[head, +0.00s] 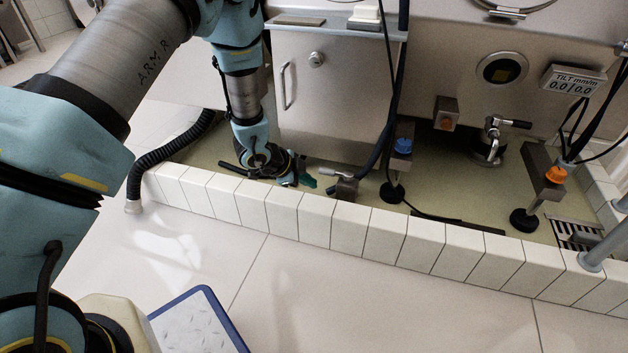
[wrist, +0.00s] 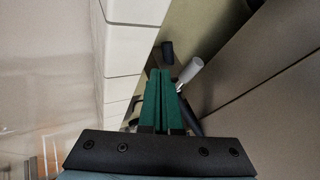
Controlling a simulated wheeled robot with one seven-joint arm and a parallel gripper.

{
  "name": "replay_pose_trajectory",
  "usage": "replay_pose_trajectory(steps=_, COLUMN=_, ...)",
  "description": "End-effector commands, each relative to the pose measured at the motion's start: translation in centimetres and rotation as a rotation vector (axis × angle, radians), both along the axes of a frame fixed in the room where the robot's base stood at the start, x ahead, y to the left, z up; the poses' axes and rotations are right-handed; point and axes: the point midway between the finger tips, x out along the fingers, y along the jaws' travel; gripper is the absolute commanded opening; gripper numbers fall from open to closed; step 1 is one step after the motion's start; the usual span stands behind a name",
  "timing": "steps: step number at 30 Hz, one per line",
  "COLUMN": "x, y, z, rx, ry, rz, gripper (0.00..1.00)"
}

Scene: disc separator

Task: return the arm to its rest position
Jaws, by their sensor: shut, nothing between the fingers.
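My arm reaches from the left of the head view down over the low tiled curb (head: 315,218). My gripper (head: 307,178) is low in the tiled basin, between the curb and the steel cabinet (head: 330,95). In the wrist view its two green fingers (wrist: 160,75) lie side by side, shut and empty. A valve with a grey lever handle (head: 335,172) is just right of the fingertips in the head view. The grey handle (wrist: 189,70) also shows just beyond and right of the fingertips in the wrist view. I cannot tell whether they touch.
A black hose (head: 165,150) crosses the curb at left. Machine feet with a blue knob (head: 403,146) and an orange knob (head: 556,175) stand in the basin, near a floor drain (head: 578,234). A blue-edged tray (head: 200,320) lies at the front.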

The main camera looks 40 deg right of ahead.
Motion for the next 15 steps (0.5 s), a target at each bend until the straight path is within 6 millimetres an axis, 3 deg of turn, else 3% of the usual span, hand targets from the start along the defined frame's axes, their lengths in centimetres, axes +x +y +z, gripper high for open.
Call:
replay_pose_trajectory(steps=9, x=0.4, y=3.2, z=4.1, rx=0.001, ry=0.001, rz=0.0, gripper=0.0)
replay_pose_trajectory(steps=15, x=0.5, y=4.3, z=5.2, rx=0.0, ry=0.001, rz=-0.001, gripper=0.0)
